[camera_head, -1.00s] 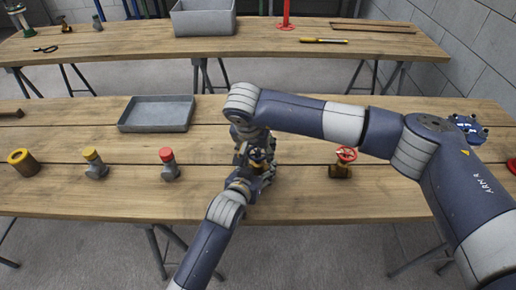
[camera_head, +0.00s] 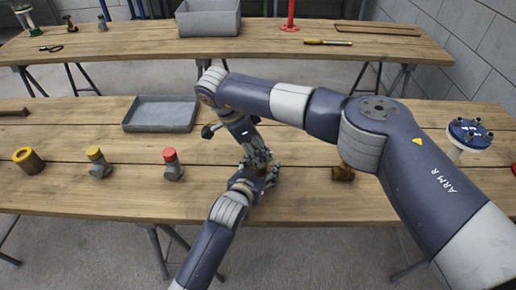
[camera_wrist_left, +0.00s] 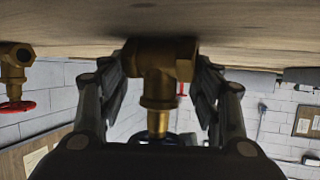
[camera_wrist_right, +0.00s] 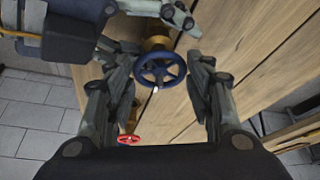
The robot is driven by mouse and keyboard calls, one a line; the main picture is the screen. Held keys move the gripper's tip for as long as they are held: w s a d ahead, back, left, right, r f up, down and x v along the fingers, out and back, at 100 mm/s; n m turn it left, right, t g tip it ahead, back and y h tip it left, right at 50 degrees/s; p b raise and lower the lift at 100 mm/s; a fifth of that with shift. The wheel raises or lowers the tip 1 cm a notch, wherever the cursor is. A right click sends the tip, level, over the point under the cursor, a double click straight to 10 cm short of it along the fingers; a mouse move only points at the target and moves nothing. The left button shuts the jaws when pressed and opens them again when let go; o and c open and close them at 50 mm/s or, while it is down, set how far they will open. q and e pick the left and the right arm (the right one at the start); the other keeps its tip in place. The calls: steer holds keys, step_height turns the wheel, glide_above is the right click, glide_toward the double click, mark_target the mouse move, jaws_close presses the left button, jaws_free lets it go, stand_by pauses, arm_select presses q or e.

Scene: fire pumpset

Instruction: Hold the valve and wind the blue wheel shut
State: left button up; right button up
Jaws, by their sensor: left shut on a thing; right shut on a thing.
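The brass valve (camera_wrist_left: 160,72) stands on the near table between my two hands. The left wrist view shows its body between the fingers of my left gripper (camera_wrist_left: 160,62), which is shut on it. The blue wheel (camera_wrist_right: 160,58) tops the valve in the right wrist view. My right gripper (camera_wrist_right: 161,75) is shut on this wheel, a finger at either side of its rim. In the head view, the left gripper (camera_head: 266,178) and the right gripper (camera_head: 257,158) meet at the valve and mostly hide it.
A second brass valve (camera_head: 343,173) stands to the right; its red wheel (camera_wrist_right: 130,139) shows in the right wrist view.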

steer(key=shift+w+m+g, duration=0.15)
steer(key=shift+m+g, duration=0.3)
steer(key=shift+m, duration=0.65)
steer(key=shift+w+m+g, duration=0.1)
steer(key=shift+m+g, duration=0.35)
steer(key=shift+m, duration=0.65)
steer(key=o, duration=1.1)
steer(key=shift+c, duration=0.2)
step_height(320, 180, up, 10)
steer(key=shift+a, duration=0.1)
